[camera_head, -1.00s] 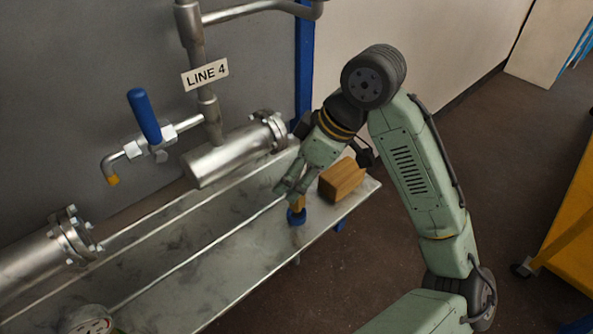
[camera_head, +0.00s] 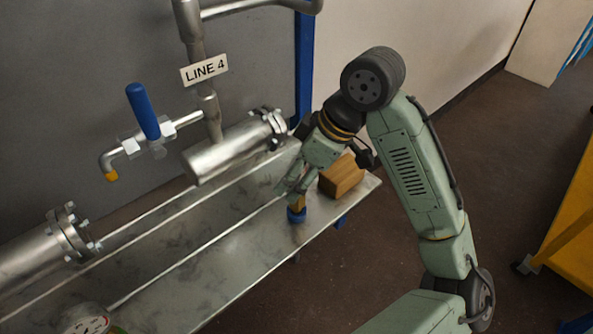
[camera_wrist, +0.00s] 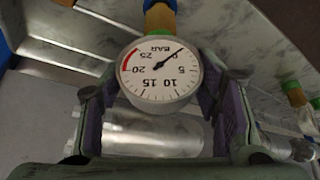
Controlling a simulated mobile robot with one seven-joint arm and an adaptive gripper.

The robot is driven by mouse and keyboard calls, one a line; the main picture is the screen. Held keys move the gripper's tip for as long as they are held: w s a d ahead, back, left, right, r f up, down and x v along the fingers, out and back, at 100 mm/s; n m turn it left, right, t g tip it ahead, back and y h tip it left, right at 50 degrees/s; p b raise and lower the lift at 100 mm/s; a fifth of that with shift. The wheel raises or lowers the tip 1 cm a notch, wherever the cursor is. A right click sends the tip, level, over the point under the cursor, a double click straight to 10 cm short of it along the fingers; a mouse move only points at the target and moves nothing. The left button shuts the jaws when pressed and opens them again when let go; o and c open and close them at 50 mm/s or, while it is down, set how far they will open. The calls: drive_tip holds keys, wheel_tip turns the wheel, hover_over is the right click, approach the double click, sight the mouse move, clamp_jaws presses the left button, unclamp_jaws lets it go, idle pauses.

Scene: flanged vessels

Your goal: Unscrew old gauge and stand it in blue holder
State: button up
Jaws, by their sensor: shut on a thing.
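My gripper (camera_head: 296,190) is low over the right end of the metal bench, with its fingers shut on the old gauge. In the wrist view the gauge (camera_wrist: 160,72) has a round white BAR dial and sits between the two fingers (camera_wrist: 165,95). The dial appears upside down there. Its brass stem (camera_wrist: 160,18) points toward the blue holder (camera_wrist: 158,3). In the head view the blue holder (camera_head: 297,215) stands near the bench's front edge, with brass showing right above it. The stem's lower end is at or in the holder; its depth is hidden.
A wooden block (camera_head: 341,177) lies just right of my gripper. Behind are a flanged vessel (camera_head: 235,150) and a blue-handled valve (camera_head: 143,112) with a brass-coloured end. Another gauge (camera_head: 82,320) is at the bench's near left. The bench middle (camera_head: 190,245) is clear.

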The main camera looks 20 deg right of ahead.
drive_tip(key=shift+f+b, duration=0.55)
drive_tip(key=shift+f, duration=0.3)
drive_tip(key=o, duration=1.5)
drive_tip(key=v, duration=1.2)
